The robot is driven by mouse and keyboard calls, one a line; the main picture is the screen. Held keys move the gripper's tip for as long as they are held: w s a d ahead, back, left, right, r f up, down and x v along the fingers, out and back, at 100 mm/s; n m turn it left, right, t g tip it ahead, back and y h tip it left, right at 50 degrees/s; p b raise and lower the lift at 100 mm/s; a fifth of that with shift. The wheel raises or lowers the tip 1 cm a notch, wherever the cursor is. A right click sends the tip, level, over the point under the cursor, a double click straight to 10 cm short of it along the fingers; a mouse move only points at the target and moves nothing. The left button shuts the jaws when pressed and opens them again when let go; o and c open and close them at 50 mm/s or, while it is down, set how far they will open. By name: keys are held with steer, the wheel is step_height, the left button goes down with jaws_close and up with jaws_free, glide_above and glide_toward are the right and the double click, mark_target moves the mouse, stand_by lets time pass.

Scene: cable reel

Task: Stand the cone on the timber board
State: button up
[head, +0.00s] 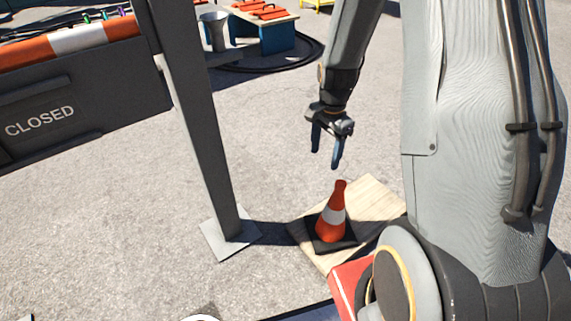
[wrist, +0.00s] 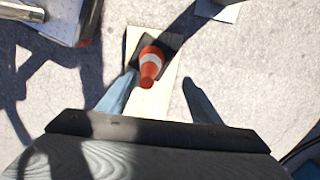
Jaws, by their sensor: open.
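The orange cone (head: 330,222) with a white band and black square base stands upright on the pale timber board (head: 372,197), which lies on the ground. In the head view the base covers the board's left part and its left corner seems to reach past the board's edge. My gripper (head: 325,160) is open and empty above the cone, apart from it. In the wrist view the cone (wrist: 151,66) shows between and beyond the two fingers (wrist: 158,95), on the board (wrist: 150,104).
A grey post on a square foot plate (head: 230,240) stands left of the board, with a dark CLOSED sign panel (head: 60,115). A bench (head: 262,35) with orange items and a metal bucket (head: 214,32) are at the back. Open pavement lies between.

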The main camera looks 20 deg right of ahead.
steer(key=s+a+r+n, duration=0.5)
steer(key=a+r, duration=0.2)
steer(key=r, duration=0.1)
steer(key=s+a+r+n, duration=0.4)
steer(key=a+r, duration=0.3)
steer(key=r, duration=0.1)
steer(key=s+a+r+n, duration=0.2)
steer(key=s+r+n, duration=0.1)
steer(key=s, duration=0.4)
steer(key=s+a+r+n, duration=0.3)
steer(key=s+n, duration=0.2)
steer(key=s, duration=0.1)
steer(key=shift+s+a+y, duration=0.25)
steer(key=shift+s+y, duration=0.05)
steer(key=shift+s, duration=0.05)
steer(key=shift+r, duration=0.1)
steer(key=d+r+m+p, duration=0.3)
steer(key=d+r+p, duration=0.7)
steer(key=p, duration=1.1)
step_height(320, 180, up, 2)
steer(key=shift+r, duration=0.1)
